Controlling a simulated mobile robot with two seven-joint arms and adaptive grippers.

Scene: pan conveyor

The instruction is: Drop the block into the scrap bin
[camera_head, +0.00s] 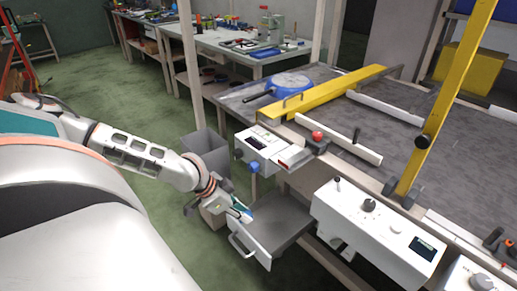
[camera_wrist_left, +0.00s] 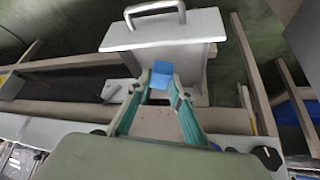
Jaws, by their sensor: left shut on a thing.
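My left gripper (camera_head: 238,211) is shut on a small blue block (camera_wrist_left: 162,72). In the left wrist view the block sits between the tips of the teal fingers (camera_wrist_left: 158,82). In the head view the block (camera_head: 246,215) shows only as a small blue patch at the fingertips. The gripper is at the left edge of an open grey drawer (camera_head: 285,222). A tall grey bin (camera_head: 204,143), likely the scrap bin, stands on the floor behind my left wrist, which hides part of it. My right gripper is not in view.
The drawer's front with its handle (camera_head: 242,246) juts out beside the gripper. White control boxes (camera_head: 262,146) line the conveyor table (camera_head: 400,136). A blue pan (camera_head: 291,81) lies near a yellow bar (camera_head: 345,88). Green floor (camera_head: 165,217) is free left of the bin.

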